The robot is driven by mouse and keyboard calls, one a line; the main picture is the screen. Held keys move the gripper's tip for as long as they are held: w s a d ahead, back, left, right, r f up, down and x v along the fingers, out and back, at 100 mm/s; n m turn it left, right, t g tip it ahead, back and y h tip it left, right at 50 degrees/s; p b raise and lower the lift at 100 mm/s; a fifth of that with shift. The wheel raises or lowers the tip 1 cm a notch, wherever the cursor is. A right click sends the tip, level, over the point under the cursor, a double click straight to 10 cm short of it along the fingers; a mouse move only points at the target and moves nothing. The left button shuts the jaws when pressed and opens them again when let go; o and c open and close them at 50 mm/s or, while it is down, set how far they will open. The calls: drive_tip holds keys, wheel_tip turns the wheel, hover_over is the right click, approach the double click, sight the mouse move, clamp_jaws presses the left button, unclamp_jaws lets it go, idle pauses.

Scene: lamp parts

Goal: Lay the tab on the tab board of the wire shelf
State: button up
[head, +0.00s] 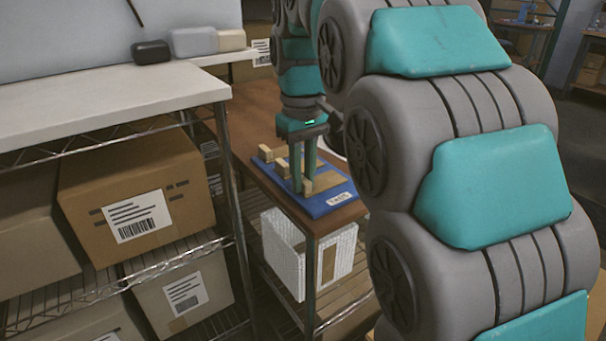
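A blue board (318,208) with a white label (339,198) lies on the brown top of a small table. Its label is too small to read surely. Small tan wooden blocks stand on it, one at the far left (265,152) and one near the front edge (308,187). A flat tan piece (331,180) lies at its right side. I cannot tell which piece is the tab. My gripper (304,184) points down over the board, its two teal fingers a little apart, the tips at the front block. Whether they grip it is unclear.
A wire shelf (238,235) with cardboard boxes (135,195) and a white top (100,100) stands at the left. My arm covers much of the right side.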

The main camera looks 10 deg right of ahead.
drive_tip(key=o, duration=0.3)
drive_tip(key=shift+o, duration=0.2)
drive_tip(key=shift+r, duration=1.15)
wheel_tip(320, 180, up, 6)
drive_tip(key=p, duration=0.3)
drive_tip(key=shift+f+p, duration=0.2)
drive_tip(key=shift+p, duration=0.2)
drive_tip(key=s+d+f, duration=0.1)
drive_tip(key=s+f, duration=0.2)
drive_tip(key=s+f+m, duration=0.1)
drive_tip(key=s+f, duration=0.2)
drive_tip(key=s, duration=0.1)
drive_tip(key=s+d+f+m+g, duration=0.1)
drive_tip(key=s+f, duration=0.2)
drive_tip(key=s, duration=0.1)
drive_tip(key=shift+s+d+f, duration=0.2)
drive_tip(key=shift+s+d, duration=0.05)
drive_tip(key=shift+d, duration=0.1)
drive_tip(key=s+d+f+m, duration=0.1)
drive_tip(key=s+f+m, duration=0.1)
drive_tip(key=s+f, duration=1.1)
drive_tip(key=s, duration=0.3)
drive_tip(key=shift+d+f+m+g, duration=0.15)
drive_tip(key=shift+f+m+g, duration=0.15)
drive_tip(key=shift+g, duration=0.1)
drive_tip(key=shift+s, duration=0.1)
